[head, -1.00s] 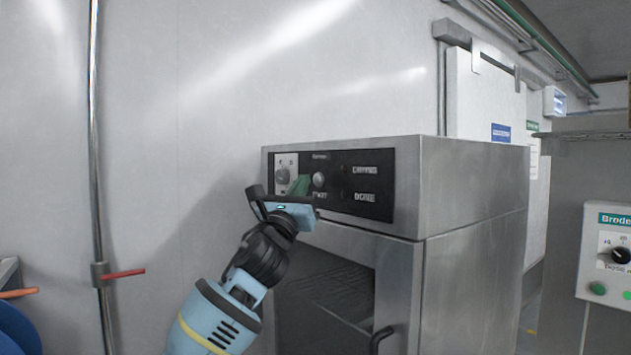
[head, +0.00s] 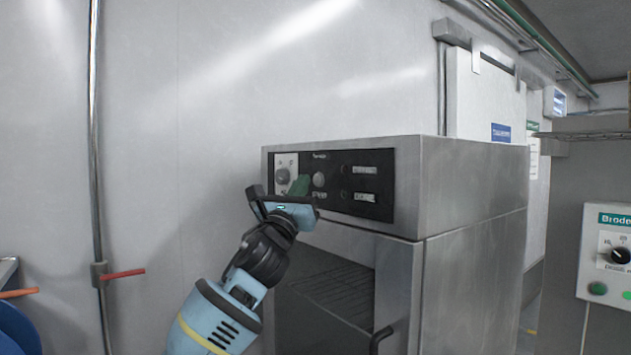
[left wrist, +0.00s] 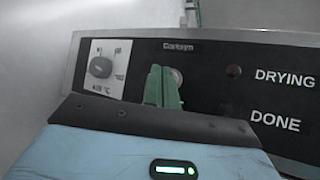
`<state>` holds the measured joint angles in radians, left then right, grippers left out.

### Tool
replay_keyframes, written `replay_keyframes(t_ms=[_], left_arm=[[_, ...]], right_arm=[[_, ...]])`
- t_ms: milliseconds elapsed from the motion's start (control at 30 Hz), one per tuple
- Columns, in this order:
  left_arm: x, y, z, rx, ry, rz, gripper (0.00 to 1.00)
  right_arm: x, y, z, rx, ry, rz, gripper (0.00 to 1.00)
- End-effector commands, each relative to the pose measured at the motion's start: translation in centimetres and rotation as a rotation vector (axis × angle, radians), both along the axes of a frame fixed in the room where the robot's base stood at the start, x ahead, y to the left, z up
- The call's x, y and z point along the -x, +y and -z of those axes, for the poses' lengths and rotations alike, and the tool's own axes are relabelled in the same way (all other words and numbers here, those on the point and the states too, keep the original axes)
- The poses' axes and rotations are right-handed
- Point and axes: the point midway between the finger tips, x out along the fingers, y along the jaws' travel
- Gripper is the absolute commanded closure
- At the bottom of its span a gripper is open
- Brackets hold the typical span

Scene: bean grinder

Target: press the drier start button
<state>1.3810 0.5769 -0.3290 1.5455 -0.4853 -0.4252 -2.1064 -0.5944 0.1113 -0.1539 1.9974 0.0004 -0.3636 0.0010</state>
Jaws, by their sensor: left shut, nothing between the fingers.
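The drier (head: 470,190) is a steel cabinet with a black control panel (head: 380,160) on its upper front. A round pale button (head: 319,180) sits on the panel, right of a temperature knob (head: 282,176). My left gripper (head: 301,184) is shut and empty, its green fingers pointing at the panel just left of the button. In the left wrist view the fingers (left wrist: 164,86) partly cover the button (left wrist: 177,76). I cannot tell whether the fingertips touch it. The DRYING lamp (left wrist: 234,71) looks dark red and unlit. My right gripper is not in view.
The drier's open-looking front bay (head: 325,290) and a dark handle (head: 379,340) are below the panel. A wall pipe with a red lever valve (head: 122,274) is at left. A control box (head: 608,255) with a dial and green buttons is at far right.

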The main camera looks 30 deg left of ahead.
Motion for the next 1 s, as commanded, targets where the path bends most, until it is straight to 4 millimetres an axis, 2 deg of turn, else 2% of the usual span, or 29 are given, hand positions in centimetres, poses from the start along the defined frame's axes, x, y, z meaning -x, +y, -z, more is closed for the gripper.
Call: replay_keyframes(t_ms=[367, 1000], left_arm=[[-0.22, -0.11, -0.1, 0.0, -0.001, 0.0, 1.0], [-0.85, -0.36, -0.02, 0.0, 0.0, 0.0, 1.0]], right_arm=[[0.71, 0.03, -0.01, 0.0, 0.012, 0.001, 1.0], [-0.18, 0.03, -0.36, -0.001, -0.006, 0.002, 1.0]])
